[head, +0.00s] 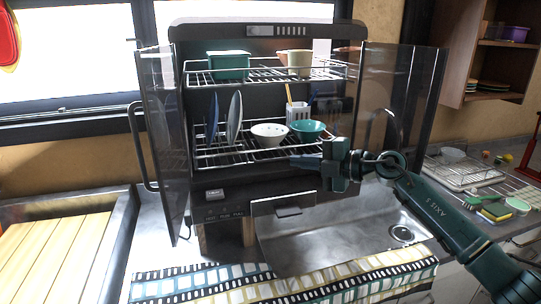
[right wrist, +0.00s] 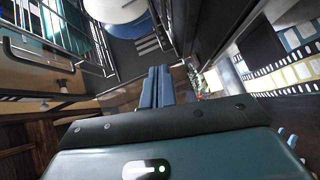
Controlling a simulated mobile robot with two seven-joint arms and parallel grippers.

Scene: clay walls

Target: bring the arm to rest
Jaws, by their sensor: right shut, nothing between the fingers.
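My right arm (head: 440,205) comes in from the lower right in the head view. Its dark green gripper (head: 300,160) points left in front of the lower rack of the dish cabinet, close to the teal bowl (head: 307,130). In the right wrist view the two blue-grey fingers (right wrist: 157,88) are together with nothing between them. A white bowl (head: 269,134) stands on the same rack, left of the teal one. My left gripper is not in view.
The cabinet's glass doors stand open, left (head: 163,150) and right (head: 395,100). Plates (head: 234,118) stand in the lower rack (head: 225,156). A teal container (head: 229,65) sits on the upper rack. A filmstrip-patterned mat (head: 280,290) lies in front; a drying rack (head: 470,172) is at right.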

